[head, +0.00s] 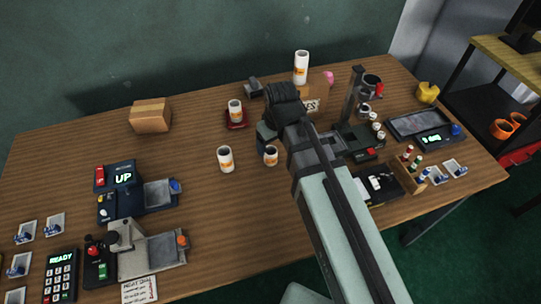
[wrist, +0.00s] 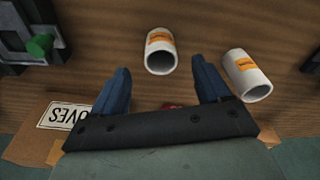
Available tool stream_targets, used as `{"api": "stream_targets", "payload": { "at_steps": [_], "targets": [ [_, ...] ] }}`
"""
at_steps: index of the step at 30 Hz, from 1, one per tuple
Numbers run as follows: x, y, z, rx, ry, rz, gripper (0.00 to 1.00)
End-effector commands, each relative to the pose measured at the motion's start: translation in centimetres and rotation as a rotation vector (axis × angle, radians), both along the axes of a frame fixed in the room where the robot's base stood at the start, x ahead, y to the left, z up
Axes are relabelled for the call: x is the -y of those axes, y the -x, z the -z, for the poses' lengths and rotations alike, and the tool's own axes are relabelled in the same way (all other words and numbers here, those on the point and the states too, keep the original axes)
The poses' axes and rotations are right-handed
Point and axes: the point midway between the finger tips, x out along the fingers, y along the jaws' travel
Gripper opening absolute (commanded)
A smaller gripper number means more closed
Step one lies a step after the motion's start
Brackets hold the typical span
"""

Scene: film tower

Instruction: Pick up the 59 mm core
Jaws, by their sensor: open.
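Several white cores with orange labels show, and I cannot read their sizes. In the head view, one core (head: 225,159) stands on the open table and another core (head: 271,155) stands right of it, close to my gripper (head: 266,134). A third core (head: 235,110) sits on a red base, and a taller one (head: 301,67) stands on the cardboard box. In the wrist view, my gripper (wrist: 160,72) is open, its blue fingers apart and nothing held. One core (wrist: 160,52) shows just beyond the fingertip gap; another core (wrist: 247,76) lies outside the right finger.
A cardboard box (head: 150,116) stands at the back left. Dark machines with trays (head: 130,190) and a READY keypad (head: 61,273) fill the left front. Right of my arm are a bottle rack (head: 408,172) and a dark tray (head: 418,123).

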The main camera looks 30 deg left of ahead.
Motion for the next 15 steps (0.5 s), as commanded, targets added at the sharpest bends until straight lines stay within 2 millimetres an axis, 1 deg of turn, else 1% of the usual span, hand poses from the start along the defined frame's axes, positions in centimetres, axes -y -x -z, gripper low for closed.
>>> {"api": "stream_targets", "payload": {
  "at_steps": [1,6,15],
  "targets": [
    [-0.1,0.0,0.6,0.0,0.001,0.0,0.76],
    [-0.2,-0.1,1.8,0.0,0.0,0.0,0.76],
    [-0.4,-0.2,2.6,0.001,0.0,0.001,0.76]
  ]
}}
